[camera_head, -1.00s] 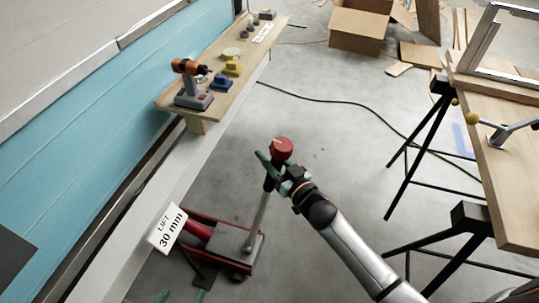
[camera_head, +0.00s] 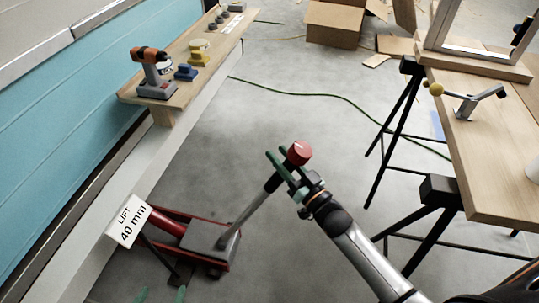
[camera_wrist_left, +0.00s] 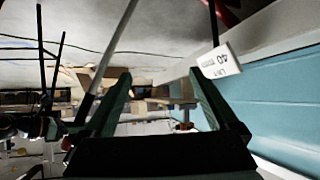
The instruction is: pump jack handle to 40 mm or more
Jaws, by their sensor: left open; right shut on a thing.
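The red floor jack (camera_head: 195,240) stands on the concrete beside the camper's lower edge. Its grey handle (camera_head: 247,213) leans up to the right and ends in a red knob (camera_head: 299,152). My right gripper (camera_head: 285,168), with green fingers, is shut on the handle just below the knob. A white sign (camera_head: 128,221) by the jack reads "LIFT 40 mm"; it also shows in the left wrist view (camera_wrist_left: 215,62). My left gripper (camera_head: 161,295) shows only its green fingertips at the bottom edge. In the left wrist view it (camera_wrist_left: 158,78) is open and empty.
A workbench (camera_head: 480,150) on black trestles stands at right. A cardboard box (camera_head: 335,22) sits at the back.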

